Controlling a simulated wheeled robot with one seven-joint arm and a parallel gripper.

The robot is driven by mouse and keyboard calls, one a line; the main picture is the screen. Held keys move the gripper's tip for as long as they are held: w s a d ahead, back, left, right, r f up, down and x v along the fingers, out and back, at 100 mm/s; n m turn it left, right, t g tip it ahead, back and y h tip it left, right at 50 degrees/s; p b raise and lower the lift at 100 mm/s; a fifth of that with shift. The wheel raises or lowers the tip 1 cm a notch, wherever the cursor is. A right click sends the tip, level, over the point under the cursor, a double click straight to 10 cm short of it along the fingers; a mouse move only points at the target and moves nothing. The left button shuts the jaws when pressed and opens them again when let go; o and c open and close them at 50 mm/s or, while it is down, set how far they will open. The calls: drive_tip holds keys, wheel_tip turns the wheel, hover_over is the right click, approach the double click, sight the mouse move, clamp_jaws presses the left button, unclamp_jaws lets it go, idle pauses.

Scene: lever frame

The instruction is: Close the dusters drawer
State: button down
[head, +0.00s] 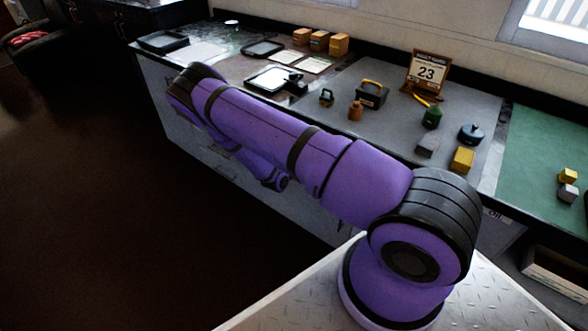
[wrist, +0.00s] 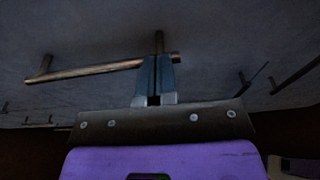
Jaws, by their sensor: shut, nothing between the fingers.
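In the wrist view my gripper (wrist: 155,72) is shut and empty. Its fingertips are at the right end of a bronze bar handle (wrist: 90,73) on a grey drawer front (wrist: 100,30). They overlap the bar in the picture; I cannot tell whether they touch it.
More handles (wrist: 296,75) show at right in the wrist view. A green mat (head: 540,150) lies at right, above an open pale box or drawer (head: 556,278). The dark floor (head: 90,220) at left is clear.

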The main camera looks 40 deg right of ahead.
drive_tip(key=x, duration=0.3)
drive_tip(key=shift+d+r, duration=0.1)
drive_tip(key=shift+r, duration=0.2)
drive_tip(key=shift+w+d+r, duration=0.1)
drive_tip(key=shift+w+d, duration=0.05)
drive_tip(key=shift+d, duration=0.15)
drive_tip(key=shift+d+r, duration=0.1)
drive_tip(key=shift+a, duration=0.3)
drive_tip(key=v, duration=1.4)
